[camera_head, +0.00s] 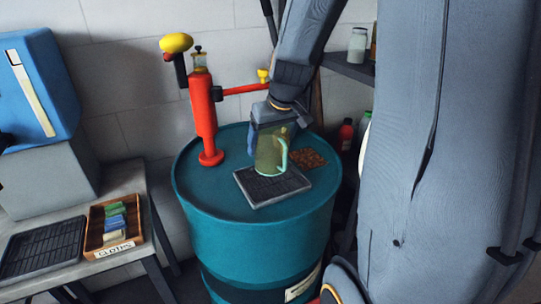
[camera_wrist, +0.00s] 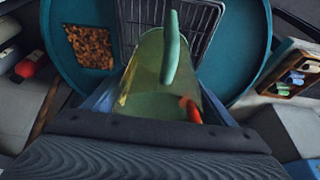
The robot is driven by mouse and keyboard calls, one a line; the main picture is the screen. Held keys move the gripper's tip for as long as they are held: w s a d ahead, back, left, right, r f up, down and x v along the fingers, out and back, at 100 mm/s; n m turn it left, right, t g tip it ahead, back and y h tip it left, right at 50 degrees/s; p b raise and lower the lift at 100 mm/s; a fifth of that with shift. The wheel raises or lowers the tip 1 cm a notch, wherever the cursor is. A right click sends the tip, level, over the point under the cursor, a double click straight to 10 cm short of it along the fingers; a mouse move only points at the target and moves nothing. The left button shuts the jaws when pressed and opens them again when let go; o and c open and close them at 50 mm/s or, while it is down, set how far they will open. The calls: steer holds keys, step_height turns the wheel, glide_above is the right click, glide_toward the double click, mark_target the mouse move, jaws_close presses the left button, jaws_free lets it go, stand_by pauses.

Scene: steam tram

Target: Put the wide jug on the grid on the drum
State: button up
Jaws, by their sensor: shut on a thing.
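The wide jug (camera_head: 268,152) is see-through yellow-green with a pale green handle, and it is upright in the head view. My gripper (camera_head: 270,125) comes from above and is shut on its upper part. The jug (camera_wrist: 150,75) fills the middle of the wrist view, its handle towards the top. The grid (camera_head: 262,192), a dark rack in a pale tray, lies on top of the teal drum (camera_head: 205,190). The jug's base overlaps the grid's back part in the head view; I cannot tell whether it touches. The grid (camera_wrist: 195,22) is partly hidden behind the jug in the wrist view.
A red pump (camera_head: 203,115) with a yellow knob stands at the drum's back left. A brown grainy patch (camera_head: 308,157) lies right of the grid. A bench at left holds a wooden cloths box (camera_head: 93,240) and a black rack (camera_head: 42,247). Bottles stand at right.

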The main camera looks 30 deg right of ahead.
mark_target(271, 152)
steer(key=shift+f, duration=1.9)
steer(key=shift+f, duration=0.1)
steer(key=shift+f+b, duration=0.15)
steer(key=shift+b, duration=0.15)
steer(key=o, duration=1.1)
steer(key=shift+r, duration=0.25)
steer(key=shift+r+p, duration=0.3)
steer(key=v, duration=1.1)
steer(key=shift+s+r, duration=0.15)
steer(key=shift+s, duration=0.1)
